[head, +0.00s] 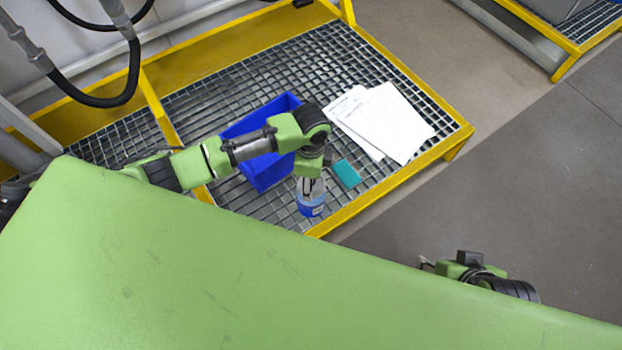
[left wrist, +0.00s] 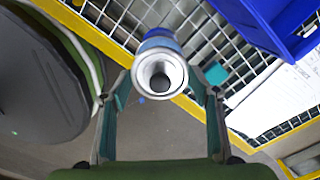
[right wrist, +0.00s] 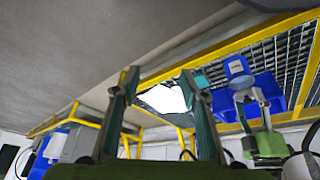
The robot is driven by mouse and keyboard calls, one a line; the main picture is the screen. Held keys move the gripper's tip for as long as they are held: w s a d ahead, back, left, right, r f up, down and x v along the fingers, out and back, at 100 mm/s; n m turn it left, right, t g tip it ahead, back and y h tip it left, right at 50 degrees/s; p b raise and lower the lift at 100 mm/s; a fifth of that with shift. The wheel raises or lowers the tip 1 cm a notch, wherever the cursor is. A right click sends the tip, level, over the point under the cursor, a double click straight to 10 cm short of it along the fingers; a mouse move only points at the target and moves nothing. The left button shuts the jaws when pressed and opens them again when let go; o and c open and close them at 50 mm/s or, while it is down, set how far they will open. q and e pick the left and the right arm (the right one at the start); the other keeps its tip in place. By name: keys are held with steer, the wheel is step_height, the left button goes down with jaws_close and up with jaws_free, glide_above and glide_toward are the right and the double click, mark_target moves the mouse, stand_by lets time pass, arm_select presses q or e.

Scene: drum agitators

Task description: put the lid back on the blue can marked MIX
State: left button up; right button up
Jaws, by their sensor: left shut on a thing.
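The blue can (head: 311,209) with a pale label is at the front edge of the grated platform. It also shows in the right wrist view (right wrist: 238,68) and behind the silver piece in the left wrist view. My left gripper (head: 311,188) points down directly above it, its fingers on either side of a silver-grey round piece with a dark centre (left wrist: 160,78), apparently the lid. My left gripper (left wrist: 162,90) is shut on that piece. I cannot tell whether it touches the can. The MIX lettering is unreadable. My right gripper (right wrist: 160,88) is open and empty, away from the platform.
A blue bin (head: 262,170) stands behind the can on the yellow-framed grating (head: 270,75). A teal block (head: 347,174) lies right of the can. White papers (head: 390,122) lie farther back right. The floor (head: 490,170) at right is clear.

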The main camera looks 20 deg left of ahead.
arm_select(q)
steer(key=shift+f+b, duration=0.4)
steer(key=shift+f, duration=0.05)
steer(key=shift+f+b, duration=0.35)
steer(key=shift+f, duration=0.95)
arm_select(e)
steer(key=w+a+r+t+y, duration=0.1)
steer(key=w+a+r+t, duration=0.1)
steer(key=w, duration=0.5)
steer(key=shift+w+a+r+t, duration=0.25)
steer(key=shift+w+t, duration=0.1)
steer(key=shift+t, duration=0.55)
steer(key=shift+s+d+f, duration=0.1)
steer(key=shift+s+f, duration=0.1)
steer(key=shift+s, duration=0.05)
steer(key=shift+s+f, duration=0.15)
steer(key=shift+s, duration=0.15)
steer(key=shift+s+d+f+g, duration=0.1)
steer(key=shift+g, duration=0.2)
steer(key=shift+s+d+f, duration=0.1)
steer(key=shift+s, duration=0.1)
steer(key=shift+s+d+f+g, duration=0.15)
steer(key=shift+s+f+g, duration=0.1)
steer(key=shift+s, duration=0.2)
steer(key=shift+s+d+f+g, duration=0.15)
steer(key=shift+s+g, duration=0.1)
steer(key=shift+s, duration=0.15)
